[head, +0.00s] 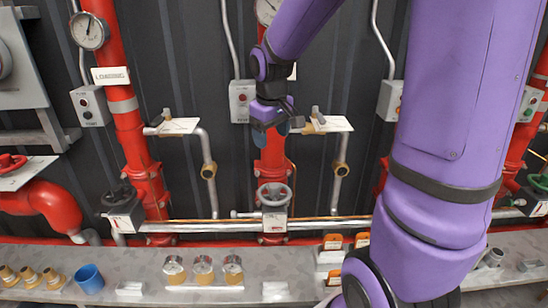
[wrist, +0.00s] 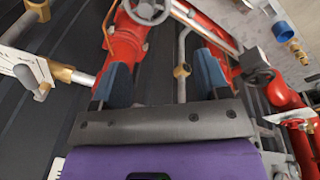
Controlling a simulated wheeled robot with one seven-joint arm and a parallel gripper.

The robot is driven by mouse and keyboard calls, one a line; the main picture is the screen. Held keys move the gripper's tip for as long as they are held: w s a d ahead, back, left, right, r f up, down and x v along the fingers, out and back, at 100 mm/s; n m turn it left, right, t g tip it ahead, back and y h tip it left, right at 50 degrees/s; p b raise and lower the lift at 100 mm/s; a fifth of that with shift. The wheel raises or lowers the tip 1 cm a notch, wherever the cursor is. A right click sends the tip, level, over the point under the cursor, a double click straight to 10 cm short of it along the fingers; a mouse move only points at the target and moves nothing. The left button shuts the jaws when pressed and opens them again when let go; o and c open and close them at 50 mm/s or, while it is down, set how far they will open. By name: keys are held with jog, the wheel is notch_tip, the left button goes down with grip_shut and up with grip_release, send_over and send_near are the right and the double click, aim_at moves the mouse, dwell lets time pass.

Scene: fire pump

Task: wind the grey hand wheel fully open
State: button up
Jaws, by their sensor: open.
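The grey hand wheel (head: 273,194) sits on a valve low on the middle red pipe in the head view. In the wrist view the grey hand wheel (wrist: 150,8) is at the top edge, partly cut off. My gripper (head: 271,130) is purple with blue fingertips and hangs in front of the middle red pipe, above the wheel and apart from it. In the wrist view my gripper (wrist: 163,80) has its blue fingers wide apart with nothing held between them; the red pipe passes behind the left finger.
A dark hand wheel (head: 118,196) is on the left pipe, and a red hand wheel (head: 10,163) at far left. Brass-ended side pipes (head: 208,170) flank the middle pipe.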

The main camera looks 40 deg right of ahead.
jog(key=g+y, duration=0.1)
jog(key=g, duration=0.1)
send_over(274, 185)
notch_tip(274, 185, down, 12)
jog(key=shift+n, duration=0.4)
notch_tip(274, 185, down, 10)
jog(key=shift+s+f, duration=0.1)
jog(key=shift+f, duration=0.15)
